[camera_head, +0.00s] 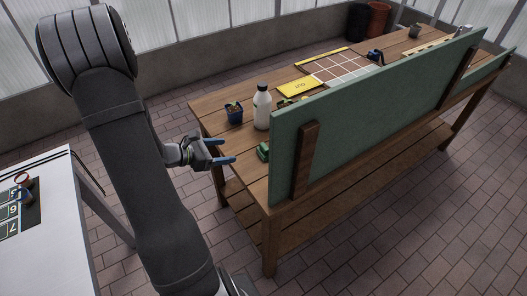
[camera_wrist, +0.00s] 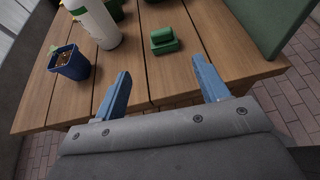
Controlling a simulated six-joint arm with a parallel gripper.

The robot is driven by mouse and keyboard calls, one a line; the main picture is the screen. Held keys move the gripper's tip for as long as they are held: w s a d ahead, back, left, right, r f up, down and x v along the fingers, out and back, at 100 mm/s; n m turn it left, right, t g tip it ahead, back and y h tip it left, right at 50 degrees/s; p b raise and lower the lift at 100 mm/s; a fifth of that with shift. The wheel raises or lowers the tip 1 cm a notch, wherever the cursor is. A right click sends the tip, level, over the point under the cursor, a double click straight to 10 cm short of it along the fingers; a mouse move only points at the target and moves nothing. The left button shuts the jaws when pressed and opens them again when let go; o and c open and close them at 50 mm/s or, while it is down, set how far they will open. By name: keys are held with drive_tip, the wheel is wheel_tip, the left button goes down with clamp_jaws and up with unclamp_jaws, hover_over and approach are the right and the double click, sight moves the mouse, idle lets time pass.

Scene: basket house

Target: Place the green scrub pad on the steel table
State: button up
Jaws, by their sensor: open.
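The green scrub pad (camera_wrist: 164,41), a small block with a raised grip-like top, lies on the wooden bench near its edge. In the head view the pad (camera_head: 262,152) shows partly, beside the green upright panel. My gripper (camera_head: 226,151) is open and empty, its blue fingers pointing at the bench end. In the wrist view the gripper's fingers (camera_wrist: 162,68) are spread on either side of the line to the pad, which is beyond their tips. A pale, smooth table (camera_head: 60,240) at the left may be the steel table.
A white bottle (camera_head: 262,106) and a blue plant pot (camera_head: 234,112) stand on the wooden bench (camera_head: 215,110) near the pad. The green panel (camera_head: 380,110) rises along the bench.

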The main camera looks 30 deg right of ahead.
sight(264, 146)
drive_tip(key=x, duration=1.7)
drive_tip(key=shift+s+d, duration=0.1)
drive_tip(key=shift+s, duration=0.05)
drive_tip(key=shift+c, duration=0.5)
drive_tip(key=c, duration=1)
drive_tip(key=shift+r, duration=0.2)
